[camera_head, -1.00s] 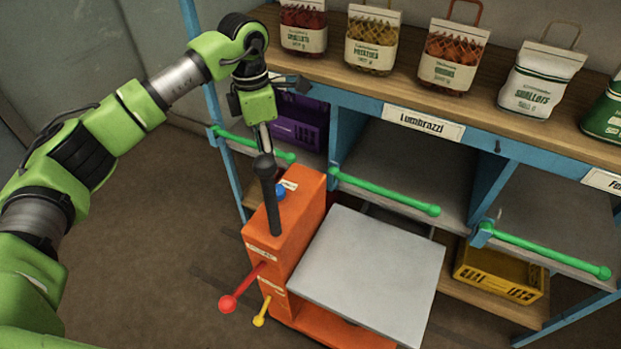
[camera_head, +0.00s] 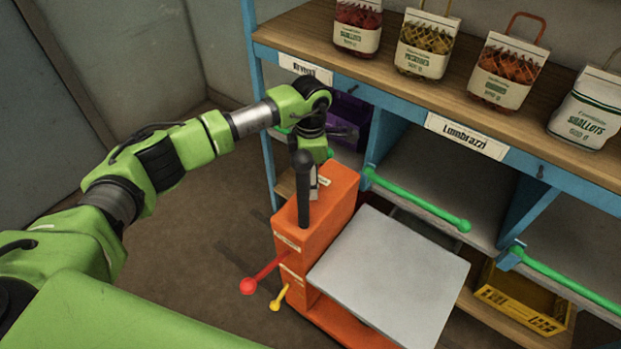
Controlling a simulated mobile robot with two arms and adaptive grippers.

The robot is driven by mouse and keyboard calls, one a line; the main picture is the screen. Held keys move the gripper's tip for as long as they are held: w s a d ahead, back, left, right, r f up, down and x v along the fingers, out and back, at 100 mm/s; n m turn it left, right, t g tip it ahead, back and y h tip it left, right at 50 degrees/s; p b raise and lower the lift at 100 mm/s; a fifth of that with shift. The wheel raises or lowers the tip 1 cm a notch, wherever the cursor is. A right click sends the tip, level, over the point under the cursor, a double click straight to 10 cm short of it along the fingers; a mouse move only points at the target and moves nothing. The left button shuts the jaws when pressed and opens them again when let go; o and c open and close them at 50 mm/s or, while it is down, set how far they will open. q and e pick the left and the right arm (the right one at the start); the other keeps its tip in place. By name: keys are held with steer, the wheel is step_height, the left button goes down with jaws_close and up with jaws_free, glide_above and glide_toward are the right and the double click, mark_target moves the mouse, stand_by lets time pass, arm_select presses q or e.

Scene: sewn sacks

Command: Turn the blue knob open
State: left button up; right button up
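An orange machine (camera_head: 340,215) with a flat grey platform (camera_head: 390,275) stands on the floor in front of the shelf. A black upright handle (camera_head: 304,190) rises from its top. The blue knob does not show; the spot on the machine's top where it stood earlier is now behind the handle and my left gripper. My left gripper (camera_head: 315,188) points down at the machine's top, just behind the handle. Its fingertips are mostly hidden, so I cannot tell whether they are open or touch the knob. My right gripper is not in view.
A red-tipped lever (camera_head: 249,286) and a yellow-tipped lever (camera_head: 276,304) stick out of the machine's front. The blue-framed shelf (camera_head: 400,101) with produce bags and green rails stands behind. A yellow crate (camera_head: 520,300) sits low at right. Floor at left is clear.

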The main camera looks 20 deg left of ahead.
arm_select(q)
steer(key=shift+f, duration=0.3)
steer(key=c, duration=1.1)
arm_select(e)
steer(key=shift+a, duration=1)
